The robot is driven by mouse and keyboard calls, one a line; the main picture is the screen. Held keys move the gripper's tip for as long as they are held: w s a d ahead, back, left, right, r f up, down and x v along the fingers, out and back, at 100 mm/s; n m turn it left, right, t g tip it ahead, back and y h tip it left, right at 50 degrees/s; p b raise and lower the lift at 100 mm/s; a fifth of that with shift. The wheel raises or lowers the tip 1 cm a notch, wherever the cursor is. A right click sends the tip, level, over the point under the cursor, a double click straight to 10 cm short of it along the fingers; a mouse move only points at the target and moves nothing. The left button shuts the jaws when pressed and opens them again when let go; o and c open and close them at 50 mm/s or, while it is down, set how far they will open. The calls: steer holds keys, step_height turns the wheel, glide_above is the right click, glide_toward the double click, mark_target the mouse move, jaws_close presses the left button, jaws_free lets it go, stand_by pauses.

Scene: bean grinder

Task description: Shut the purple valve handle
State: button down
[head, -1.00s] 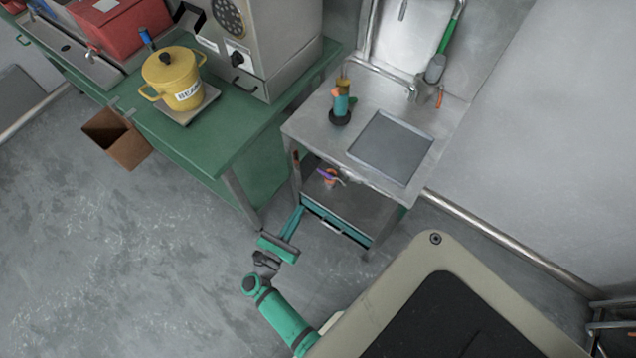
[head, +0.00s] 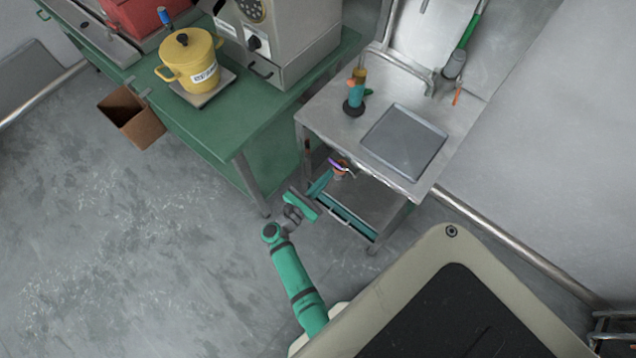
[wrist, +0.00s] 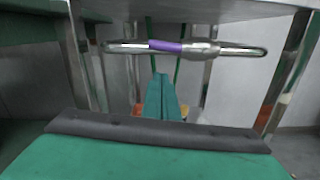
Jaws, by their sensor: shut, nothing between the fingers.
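The purple valve handle (wrist: 166,47) shows in the wrist view as a purple sleeve on a shiny metal bar under the sink top. The bar lies roughly level across the picture, with a metal valve body (wrist: 203,48) beside the sleeve. In the head view the purple handle (head: 335,163) shows small below the sink unit's front edge. My gripper (wrist: 161,77) is shut and empty, its green fingers pointing toward the valve and appearing a little below the bar. In the head view my gripper (head: 326,177) is close to the handle; whether they touch is unclear.
The steel sink table (head: 330,110) stands above the valve, its metal legs (wrist: 290,75) on both sides of my gripper. A lower shelf (head: 372,200) lies beneath. A green bench (head: 225,135) with a yellow pot (head: 190,62) stands left. Open floor lies left of my arm.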

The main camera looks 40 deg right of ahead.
mark_target(336, 164)
steer(key=shift+s+d+r, duration=0.1)
steer(key=shift+d+r, duration=0.05)
steer(key=shift+r, duration=0.6)
steer(key=shift+s+d+r, duration=0.1)
steer(key=shift+d+r, duration=0.05)
steer(key=shift+r, duration=0.55)
steer(key=shift+w+a, duration=0.1)
steer(key=shift+w, duration=0.1)
steer(key=shift+r, duration=0.1)
